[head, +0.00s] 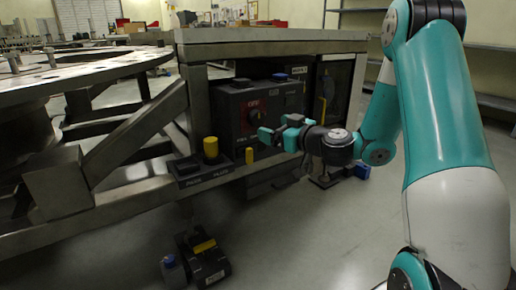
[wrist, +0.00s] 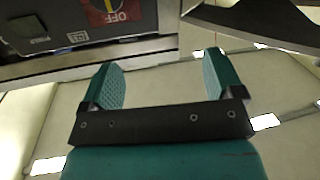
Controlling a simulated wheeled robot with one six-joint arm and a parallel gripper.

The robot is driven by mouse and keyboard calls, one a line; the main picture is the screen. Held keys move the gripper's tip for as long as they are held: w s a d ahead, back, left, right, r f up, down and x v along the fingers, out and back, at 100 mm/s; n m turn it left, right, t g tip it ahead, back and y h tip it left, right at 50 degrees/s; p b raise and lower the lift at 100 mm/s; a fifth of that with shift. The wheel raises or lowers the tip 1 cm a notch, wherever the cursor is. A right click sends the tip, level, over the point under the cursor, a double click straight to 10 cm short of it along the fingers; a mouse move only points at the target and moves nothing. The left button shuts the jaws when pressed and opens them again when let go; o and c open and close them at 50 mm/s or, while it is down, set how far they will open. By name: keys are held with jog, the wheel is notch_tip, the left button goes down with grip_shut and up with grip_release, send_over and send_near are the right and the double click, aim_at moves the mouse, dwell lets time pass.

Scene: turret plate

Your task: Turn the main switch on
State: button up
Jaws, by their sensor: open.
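My gripper (head: 272,134) is open and empty, in front of the box and a little below and right of the knob. In the wrist view its two teal fingers (wrist: 168,82) stand apart with nothing between them.
A yellow cylinder (head: 210,148) stands on a dark holder (head: 199,174) left of the box, and a smaller yellow piece (head: 249,156) stands nearer my gripper. The bench top (head: 270,46) overhangs the box. A dark device (head: 203,258) lies on the floor, which is otherwise mostly open in front.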

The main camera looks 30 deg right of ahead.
jog(key=d+f+m+h+b, duration=0.2)
jog(key=d+f+h, duration=0.1)
jog(key=d+f, duration=0.15)
jog(key=p, duration=1)
send_near(259, 121)
jog(key=shift+t, duration=0.4)
jog(key=w, duration=0.3)
jog(key=w+p, duration=0.1)
jog(key=w, duration=0.3)
jog(key=w+p, duration=0.1)
jog(key=w, duration=0.2)
jog(key=shift+w+a+f, duration=0.25)
jog(key=shift+w+f, duration=0.1)
jog(key=c, duration=0.9)
